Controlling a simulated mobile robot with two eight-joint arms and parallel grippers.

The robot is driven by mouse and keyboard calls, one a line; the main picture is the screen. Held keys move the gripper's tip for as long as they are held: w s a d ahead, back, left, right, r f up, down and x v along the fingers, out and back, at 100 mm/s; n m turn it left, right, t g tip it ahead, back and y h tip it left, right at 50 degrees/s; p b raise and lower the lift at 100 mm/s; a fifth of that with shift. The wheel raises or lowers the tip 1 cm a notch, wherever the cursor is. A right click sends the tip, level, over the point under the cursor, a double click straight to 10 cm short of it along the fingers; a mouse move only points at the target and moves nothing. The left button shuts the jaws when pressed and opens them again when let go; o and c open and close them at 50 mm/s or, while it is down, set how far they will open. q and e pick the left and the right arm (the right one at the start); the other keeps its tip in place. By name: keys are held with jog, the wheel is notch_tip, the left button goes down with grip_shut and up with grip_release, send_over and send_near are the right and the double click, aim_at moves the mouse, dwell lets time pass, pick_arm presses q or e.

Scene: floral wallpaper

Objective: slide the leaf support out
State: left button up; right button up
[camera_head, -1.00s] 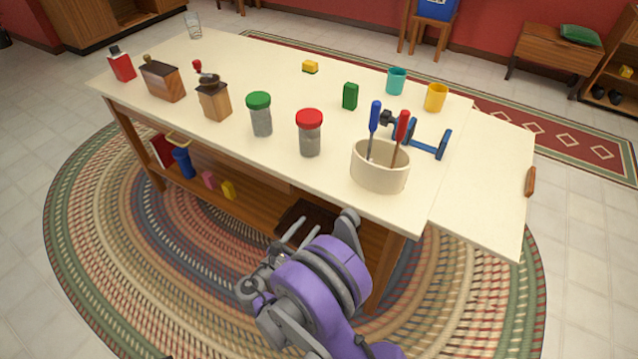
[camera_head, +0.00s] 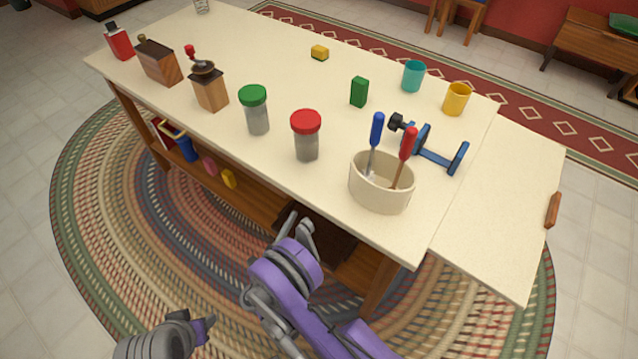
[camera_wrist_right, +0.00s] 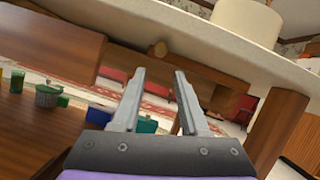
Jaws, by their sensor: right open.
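The table's leaf (camera_head: 505,215) shows at the right end of the cream tabletop, with a wooden handle (camera_head: 552,210) on its outer edge. I cannot clearly pick out the leaf support. In the right wrist view a small round wooden knob (camera_wrist_right: 160,48) shows under the pale top, beyond the fingers; I cannot tell if it belongs to the support. My right gripper (camera_head: 298,225) is open and empty, below the table's near edge; its spread fingers also show in the wrist view (camera_wrist_right: 158,85). Part of my left arm's end (camera_head: 165,338) shows at the bottom left; its fingers are unclear.
A cream crock (camera_head: 381,190) with two screwdrivers stands near the table's front right corner. Beside it are a blue clamp-like tool (camera_head: 435,153), two cups and shakers. A lower wooden shelf (camera_head: 255,205) holds small items. A braided rug (camera_head: 130,235) covers the floor.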

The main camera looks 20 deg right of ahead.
jog(key=p+x, duration=0.3)
jog(key=x, duration=0.7)
jog(key=shift+w+d+r, duration=0.1)
jog(key=shift+w, duration=0.05)
grip_shut()
dwell(1.1)
